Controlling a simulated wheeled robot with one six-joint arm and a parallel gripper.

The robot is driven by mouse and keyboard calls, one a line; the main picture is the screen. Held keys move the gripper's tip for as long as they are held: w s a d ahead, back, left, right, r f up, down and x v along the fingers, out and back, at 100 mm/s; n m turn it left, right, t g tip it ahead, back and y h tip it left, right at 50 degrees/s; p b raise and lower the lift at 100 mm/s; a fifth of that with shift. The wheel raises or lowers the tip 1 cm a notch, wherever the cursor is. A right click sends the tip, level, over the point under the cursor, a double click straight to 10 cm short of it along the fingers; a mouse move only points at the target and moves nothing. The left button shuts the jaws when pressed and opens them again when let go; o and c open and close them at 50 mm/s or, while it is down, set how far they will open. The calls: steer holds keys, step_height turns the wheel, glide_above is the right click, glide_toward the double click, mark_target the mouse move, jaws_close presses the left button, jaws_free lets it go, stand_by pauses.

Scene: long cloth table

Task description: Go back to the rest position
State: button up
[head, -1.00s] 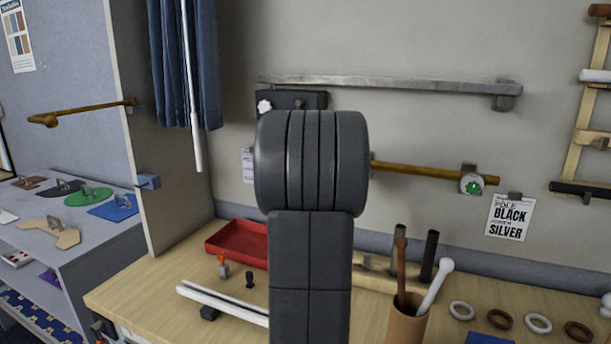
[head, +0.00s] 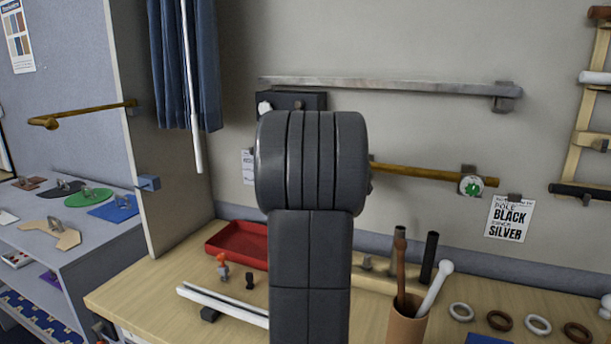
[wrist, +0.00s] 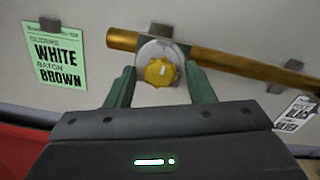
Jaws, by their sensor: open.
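In the wrist view my gripper (wrist: 160,84) is open, with its two green fingers apart. A yellow knob (wrist: 160,71) on a pale round disc (wrist: 151,49) shows between and beyond the fingertips. I cannot tell how far off it is or whether the fingers touch it. A brass pole (wrist: 233,62) runs along the wall behind the disc; it also shows in the head view (head: 425,172). In the head view my own arm fills the middle and hides my gripper.
A red tray (head: 236,244), a white rail (head: 222,304), a cup (head: 406,325) with rods and several rings (head: 499,320) are on the wooden table (head: 130,293). A grey rail (head: 390,84) is on the wall above. A divider panel (head: 165,170) stands at left.

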steer(key=shift+m+p, duration=0.35)
steer(key=shift+m, duration=0.65)
steer(key=shift+a, duration=0.1)
